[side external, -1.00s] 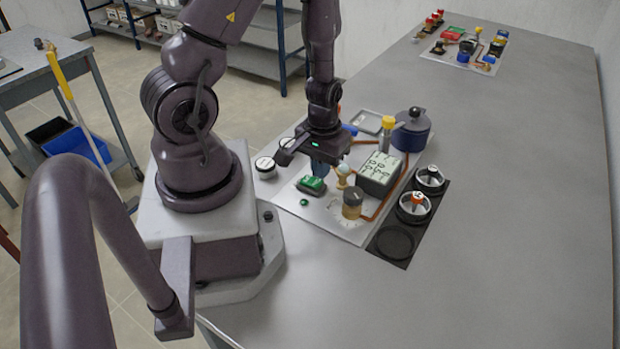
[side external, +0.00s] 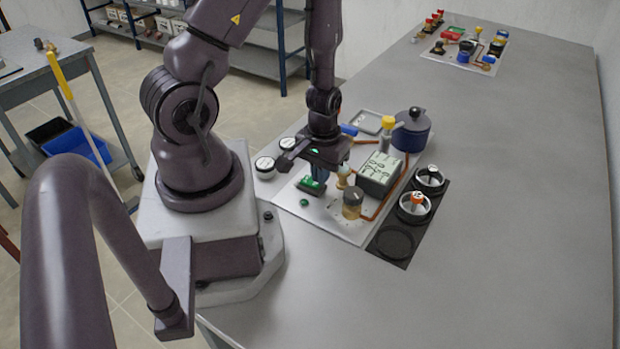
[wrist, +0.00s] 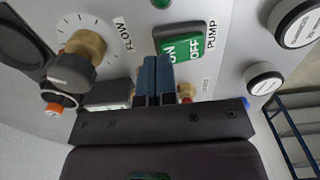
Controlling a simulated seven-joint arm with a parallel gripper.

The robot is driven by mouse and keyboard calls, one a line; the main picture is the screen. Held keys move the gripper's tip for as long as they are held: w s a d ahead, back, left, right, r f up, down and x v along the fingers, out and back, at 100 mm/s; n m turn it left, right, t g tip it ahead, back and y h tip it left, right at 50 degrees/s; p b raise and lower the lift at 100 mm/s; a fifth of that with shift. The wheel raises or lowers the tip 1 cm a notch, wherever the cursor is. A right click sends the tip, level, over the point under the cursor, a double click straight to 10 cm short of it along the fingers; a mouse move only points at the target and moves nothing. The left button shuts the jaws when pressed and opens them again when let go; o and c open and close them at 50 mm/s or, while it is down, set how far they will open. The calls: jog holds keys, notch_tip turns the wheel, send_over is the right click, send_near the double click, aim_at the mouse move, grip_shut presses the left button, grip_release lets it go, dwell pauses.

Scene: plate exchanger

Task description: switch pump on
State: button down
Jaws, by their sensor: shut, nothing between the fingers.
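The pump switch (side external: 308,186) is a green rocker in a dark frame on the near part of the light panel. In the wrist view the rocker (wrist: 184,45) reads ON and OFF, with a PUMP label beside it. My gripper (side external: 320,178) is shut and empty, pointing down at the switch. In the wrist view its blue fingertips (wrist: 157,60) overlap the edge of the ON half. I cannot tell whether they touch it or which way the rocker is tipped.
A brass flow dial (side external: 352,203), a grey labelled box (side external: 379,173), a yellow-topped valve (side external: 388,124) and a blue pot (side external: 412,131) crowd the panel beside my gripper. Two round gauges (side external: 265,166) lie to the left. The table on the right is clear.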

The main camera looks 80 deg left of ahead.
jog(key=shift+f, duration=0.6)
jog(key=shift+r, duration=3.5)
jog(key=shift+s+d, duration=0.25)
jog(key=d+r+m+t, duration=0.2)
jog(key=d+r+m, duration=0.2)
jog(key=r, duration=0.8)
jog(key=s+d+r+m+t, duration=0.1)
jog(key=d+r+m+t, duration=0.2)
jog(key=r, duration=1)
jog(key=d+m, duration=0.2)
jog(key=d, duration=0.1)
jog(key=shift+s+r+t, duration=0.15)
jog(key=shift+r+t, duration=0.05)
jog(key=shift+t, duration=0.1)
